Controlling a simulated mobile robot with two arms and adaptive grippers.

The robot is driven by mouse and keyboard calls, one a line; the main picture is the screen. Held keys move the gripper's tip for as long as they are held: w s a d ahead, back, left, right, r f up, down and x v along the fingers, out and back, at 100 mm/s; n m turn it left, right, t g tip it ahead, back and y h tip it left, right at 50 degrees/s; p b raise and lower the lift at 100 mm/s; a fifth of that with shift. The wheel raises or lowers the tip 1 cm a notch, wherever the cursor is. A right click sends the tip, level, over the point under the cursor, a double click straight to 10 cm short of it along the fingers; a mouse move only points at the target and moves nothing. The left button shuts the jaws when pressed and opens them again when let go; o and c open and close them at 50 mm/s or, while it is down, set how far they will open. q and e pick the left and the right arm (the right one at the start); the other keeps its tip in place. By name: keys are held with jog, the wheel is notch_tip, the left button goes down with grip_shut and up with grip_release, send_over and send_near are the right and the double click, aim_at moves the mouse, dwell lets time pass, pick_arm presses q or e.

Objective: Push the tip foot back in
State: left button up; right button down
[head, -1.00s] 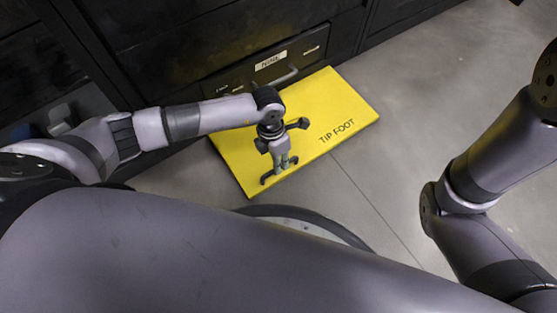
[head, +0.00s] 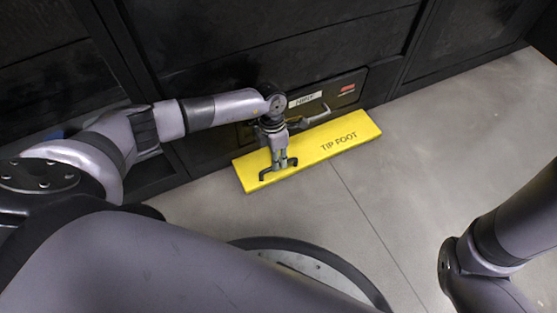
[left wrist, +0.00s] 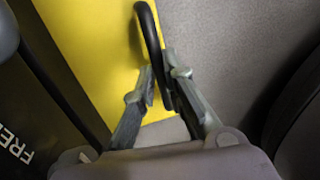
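The tip foot (head: 358,130) is a yellow slab marked "TIP FOOT", lying low over the floor and showing as a narrow strip along the front of a black cabinet. Its back part is hidden under the cabinet. A black bar handle (head: 264,175) stands near its left front edge. My left gripper (head: 279,165) reaches down over this handle. In the left wrist view the handle (left wrist: 149,35) passes between the two fingers (left wrist: 160,82), which look closed on it. The yellow slab (left wrist: 85,35) lies beneath. My right arm shows at the right; its gripper is out of view.
The black cabinet (head: 230,45) stands behind the slab. A labelled panel with a grey lever handle (head: 314,119) is just above the slab, close to my left wrist. The grey floor (head: 440,150) is clear to the right.

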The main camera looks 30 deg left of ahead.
pick_arm(q)
jog(key=o, duration=0.5)
jog(key=shift+c, duration=0.2)
notch_tip(320, 180, up, 12)
jog(key=w+a, duration=0.1)
jog(key=shift+w+a+f, duration=0.15)
jog(key=shift+a, duration=0.25)
